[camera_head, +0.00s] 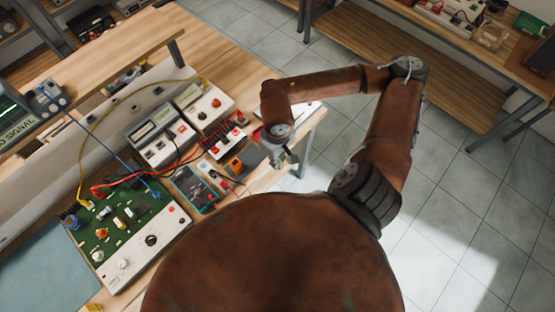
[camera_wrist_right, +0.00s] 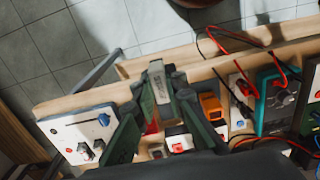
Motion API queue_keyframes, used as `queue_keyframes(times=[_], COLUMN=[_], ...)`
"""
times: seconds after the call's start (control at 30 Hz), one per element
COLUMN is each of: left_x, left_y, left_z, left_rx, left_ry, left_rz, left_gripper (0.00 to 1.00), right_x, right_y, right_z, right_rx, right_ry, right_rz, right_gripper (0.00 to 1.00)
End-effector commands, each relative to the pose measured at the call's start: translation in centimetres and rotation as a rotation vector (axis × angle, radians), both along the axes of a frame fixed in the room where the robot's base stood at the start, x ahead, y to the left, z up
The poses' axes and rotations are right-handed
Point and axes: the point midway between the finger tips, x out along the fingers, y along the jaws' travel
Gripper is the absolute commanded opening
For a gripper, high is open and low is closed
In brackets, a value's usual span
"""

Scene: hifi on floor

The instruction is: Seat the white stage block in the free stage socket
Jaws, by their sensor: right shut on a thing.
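My right gripper (camera_head: 284,154) is over the right end of the workbench, near its edge. In the right wrist view its dark fingers (camera_wrist_right: 160,112) are closed around a narrow pale block with small markings (camera_wrist_right: 159,85), which I take for the white stage block. The fingers hide much of it. In that view a white panel (camera_wrist_right: 72,140) with red, blue and black fittings lies left of the gripper; the panel shows beyond the gripper in the head view (camera_head: 302,110). I cannot make out the free stage socket. My left gripper is not in view.
On the bench stand white instruments (camera_head: 158,137), a green circuit board (camera_head: 112,222), an orange box (camera_head: 234,167) and a dark-screened meter (camera_head: 190,187). Red, blue, yellow and black cables cross between them. Tiled floor (camera_head: 470,200) lies free to the right.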

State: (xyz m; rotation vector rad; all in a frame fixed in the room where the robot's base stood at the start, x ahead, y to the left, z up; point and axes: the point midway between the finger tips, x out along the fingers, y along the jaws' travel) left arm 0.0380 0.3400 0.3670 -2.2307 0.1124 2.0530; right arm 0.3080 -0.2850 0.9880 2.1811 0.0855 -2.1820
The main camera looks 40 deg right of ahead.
Motion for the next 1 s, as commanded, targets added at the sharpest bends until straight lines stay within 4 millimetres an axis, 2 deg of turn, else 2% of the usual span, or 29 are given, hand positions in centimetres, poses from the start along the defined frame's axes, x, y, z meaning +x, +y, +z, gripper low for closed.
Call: queue_keyframes(times=[1.0], left_x=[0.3], left_y=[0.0], left_z=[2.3], left_rx=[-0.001], left_ry=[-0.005], left_rz=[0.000], left_gripper=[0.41], right_x=[0.0], right_y=[0.0], right_z=[5.8], right_rx=[-0.001], right_ry=[-0.001], right_rz=[0.000], right_gripper=[0.00])
